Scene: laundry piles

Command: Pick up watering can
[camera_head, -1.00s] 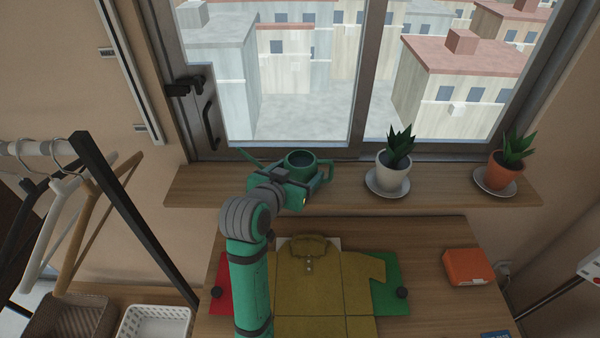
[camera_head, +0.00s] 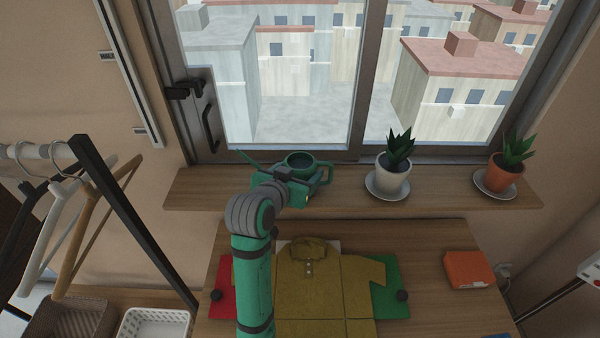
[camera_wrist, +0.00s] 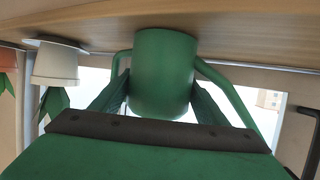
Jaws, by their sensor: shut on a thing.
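The green watering can (camera_head: 301,161) is at the left part of the wooden window shelf (camera_head: 350,187), its open top facing up, its spout to the left and its handle to the right. My gripper (camera_head: 298,181) reaches it from the front and is shut on its body. In the wrist view, the can's round green body (camera_wrist: 163,72) sits between my two dark green fingers, one on each side. That view appears upside down, with the shelf at the top. I cannot tell whether the can's base touches the shelf; my gripper partly hides its lower part in the head view.
A white potted plant (camera_head: 392,178) on a saucer stands right of the can, and an orange potted plant (camera_head: 502,177) further right. The window is close behind. Below is a table with a mustard shirt (camera_head: 325,285) and an orange box (camera_head: 469,269). Hangers (camera_head: 90,225) hang at left.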

